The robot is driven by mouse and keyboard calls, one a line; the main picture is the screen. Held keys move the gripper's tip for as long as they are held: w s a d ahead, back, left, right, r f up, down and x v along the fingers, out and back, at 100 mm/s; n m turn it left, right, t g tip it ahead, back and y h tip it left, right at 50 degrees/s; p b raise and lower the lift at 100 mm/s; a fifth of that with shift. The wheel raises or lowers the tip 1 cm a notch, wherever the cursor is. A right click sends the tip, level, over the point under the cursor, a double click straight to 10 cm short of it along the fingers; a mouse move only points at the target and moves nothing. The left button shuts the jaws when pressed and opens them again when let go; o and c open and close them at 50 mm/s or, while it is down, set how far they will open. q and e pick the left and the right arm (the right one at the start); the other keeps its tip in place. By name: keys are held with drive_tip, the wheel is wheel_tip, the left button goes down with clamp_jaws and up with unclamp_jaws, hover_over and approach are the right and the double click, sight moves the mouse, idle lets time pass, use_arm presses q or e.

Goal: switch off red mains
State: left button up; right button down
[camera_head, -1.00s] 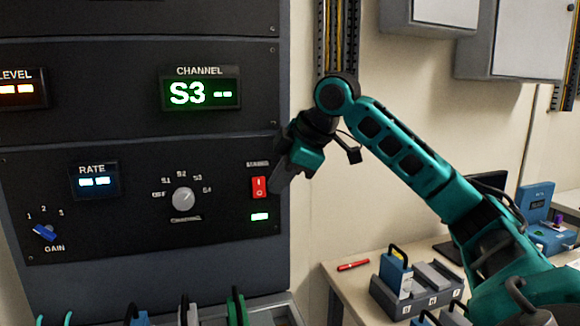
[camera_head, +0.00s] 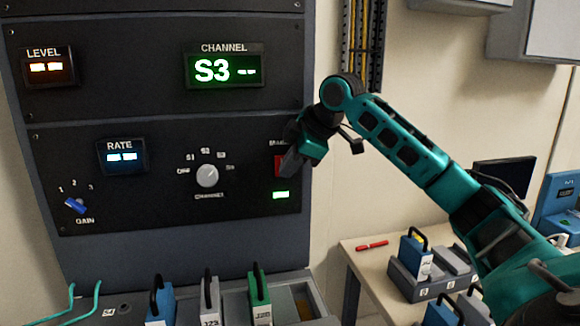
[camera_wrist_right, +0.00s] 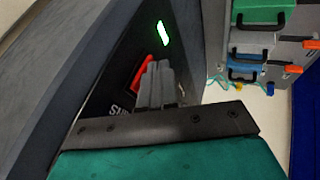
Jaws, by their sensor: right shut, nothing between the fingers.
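The red mains switch (camera_head: 279,166) is on the right side of the black panel, below a partly covered label and above a lit green indicator (camera_head: 281,195). My right gripper (camera_head: 287,172) is shut and empty, its fingertips in front of the switch and covering part of it. In the right wrist view the shut fingers (camera_wrist_right: 156,88) lie beside the red switch (camera_wrist_right: 142,74); I cannot tell whether they touch it. The switch's rocker position is hidden. My left gripper is not in view.
The panel also holds a channel knob (camera_head: 207,175), a blue gain knob (camera_head: 75,205) and lit displays, with CHANNEL (camera_head: 225,70) reading S3. Handled modules (camera_head: 260,304) stand below the panel. A side table (camera_head: 352,250) at right holds a red pen (camera_head: 372,245) and a grey rack (camera_head: 420,284).

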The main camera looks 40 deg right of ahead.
drive_tip(key=shift+w+t, duration=0.1)
drive_tip(key=shift+t, duration=0.2)
drive_tip(key=shift+d+r+p, duration=0.1)
drive_tip(key=shift+r+p, duration=0.3)
drive_tip(key=shift+r, duration=0.4)
